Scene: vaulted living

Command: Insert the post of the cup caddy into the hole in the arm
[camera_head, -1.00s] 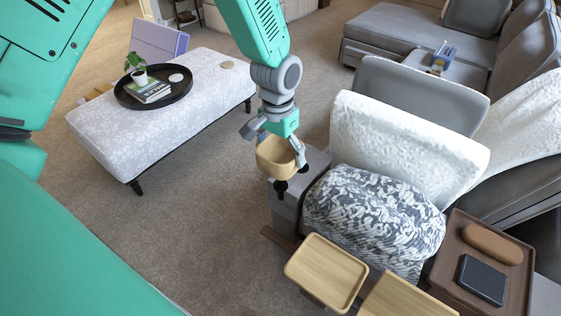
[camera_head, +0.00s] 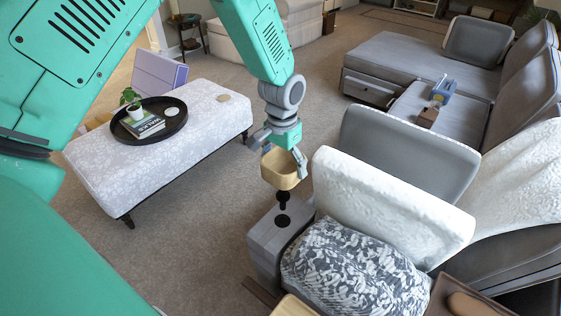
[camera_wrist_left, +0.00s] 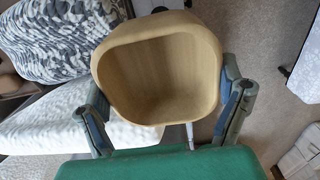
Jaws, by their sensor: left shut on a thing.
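The cup caddy (camera_head: 280,170) is a tan, open-topped cup with a black post (camera_head: 283,199) pointing down. My left gripper (camera_head: 284,152) is shut on the caddy's rim and holds it upright. The left wrist view looks into the empty cup (camera_wrist_left: 158,80), with a finger on either side of it. The grey sofa arm (camera_head: 264,243) lies below, with a dark round hole (camera_head: 283,219) in its top. In the head view the post's lower end shows just above the hole, apparently apart from it. My right gripper is not in view.
A patterned cushion (camera_head: 355,268) and a white-draped backrest (camera_head: 392,205) stand close right of the sofa arm. A pale ottoman (camera_head: 200,130) carries a black tray (camera_head: 172,130) at the left. Carpet (camera_head: 190,235) is clear between ottoman and sofa.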

